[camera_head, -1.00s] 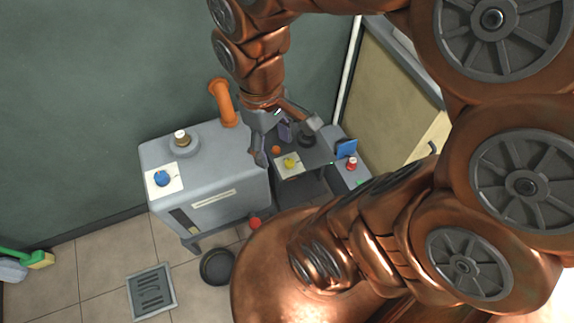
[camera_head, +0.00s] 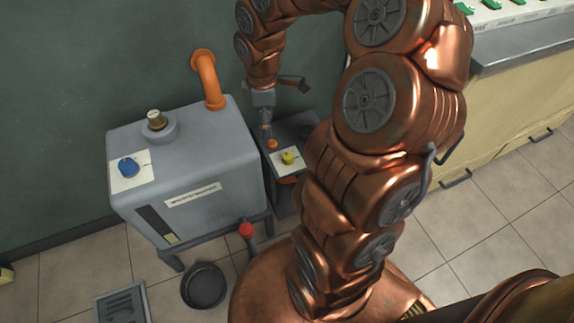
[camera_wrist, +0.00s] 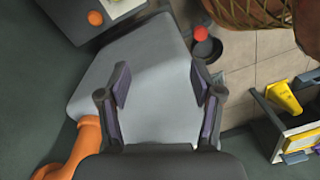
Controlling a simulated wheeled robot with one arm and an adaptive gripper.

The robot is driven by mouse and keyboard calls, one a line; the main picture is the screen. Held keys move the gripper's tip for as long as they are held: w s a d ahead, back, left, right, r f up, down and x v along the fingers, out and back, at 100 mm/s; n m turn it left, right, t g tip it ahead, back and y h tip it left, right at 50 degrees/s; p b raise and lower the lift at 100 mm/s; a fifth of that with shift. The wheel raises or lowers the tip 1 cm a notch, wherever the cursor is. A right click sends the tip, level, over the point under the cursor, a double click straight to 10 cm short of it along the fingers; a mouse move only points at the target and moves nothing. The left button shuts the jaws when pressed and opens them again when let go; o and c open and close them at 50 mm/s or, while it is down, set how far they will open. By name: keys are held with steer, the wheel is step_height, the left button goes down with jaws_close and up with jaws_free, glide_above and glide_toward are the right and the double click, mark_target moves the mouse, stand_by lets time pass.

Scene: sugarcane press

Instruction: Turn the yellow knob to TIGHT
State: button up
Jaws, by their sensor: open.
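The yellow knob (camera_head: 289,158) sits on a white label plate (camera_head: 280,164) on a dark-topped unit, right of the grey machine. The label's text is too small to read. My gripper (camera_head: 266,132) points down just behind and left of the knob, apart from it, near the machine's right edge. In the wrist view, the two fingers (camera_wrist: 160,88) are spread with nothing between them, and the grey machine top shows behind them. The wrist view shows a bit of a white plate (camera_wrist: 121,7) at the top edge, but not the knob clearly.
The grey machine (camera_head: 190,160) carries a blue knob (camera_head: 129,167) and a brown-capped fitting (camera_head: 156,119). An orange pipe (camera_head: 207,80) rises behind. A red ball handle (camera_head: 246,230) and a black pan (camera_head: 203,285) are in front. A counter (camera_head: 510,60) stands right.

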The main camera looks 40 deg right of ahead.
steer(key=n+b, duration=0.2)
steer(key=b, duration=0.7)
glide_above(287, 156)
steer(key=f, duration=1.7)
steer(key=shift+w+d+f, duration=0.1)
steer(key=shift+w+f, duration=0.1)
steer(key=shift+f, duration=0.15)
steer(key=shift+s+f+b, duration=0.15)
steer(key=shift+f+b, duration=1.2)
steer(key=shift+f, duration=2.55)
steer(key=c, duration=1.1)
